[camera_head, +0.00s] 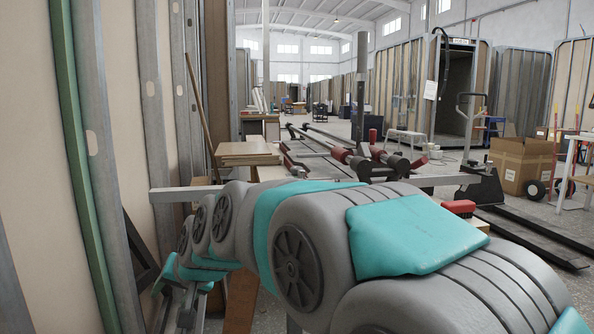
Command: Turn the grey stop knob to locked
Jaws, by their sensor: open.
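I cannot make out a grey stop knob in the head view; my arm covers much of the lower middle and may hide it. My grey and teal arm reaches from the lower right toward the wall panels on the left. At its far end, low in the picture, is my gripper (184,312), small and partly cut by the lower edge. It is open, and I see nothing held in it. Whether it touches anything is too small to tell.
Upright metal wall studs (150,110) and a green strip (77,150) stand close on the left. A horizontal metal bar (172,195) runs behind my arm. Stacked boards (247,152), red-ended rollers (365,165) and a cardboard box (520,165) stand beyond. Open floor lies at the back.

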